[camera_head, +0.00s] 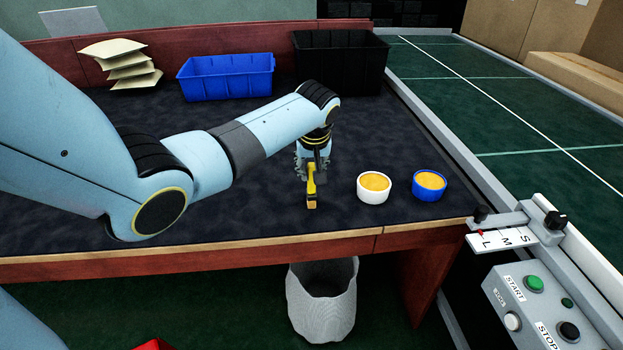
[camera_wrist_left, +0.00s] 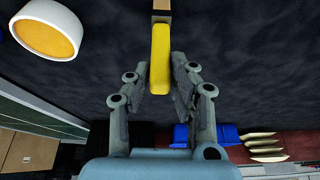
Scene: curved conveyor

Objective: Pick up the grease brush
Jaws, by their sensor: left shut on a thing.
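The grease brush has a yellow handle (camera_head: 311,180) and a brown end that points down and toward the table's front edge. My left gripper (camera_head: 312,166) is shut on the brush by its yellow handle, above the dark tabletop. In the left wrist view the yellow handle of the grease brush (camera_wrist_left: 160,58) sits between the two fingers of my left gripper (camera_wrist_left: 160,80), with its metal band and end at the top edge. Whether the brush touches the table, I cannot tell. My right gripper does not show.
A white bowl (camera_head: 373,194) and a blue bowl (camera_head: 422,195) of orange-yellow stuff stand right of the brush. A blue bin (camera_head: 225,90), a black bin (camera_head: 340,75) and stacked envelopes (camera_head: 122,62) are at the back. A conveyor (camera_head: 500,100) and a control box (camera_head: 540,305) are at right.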

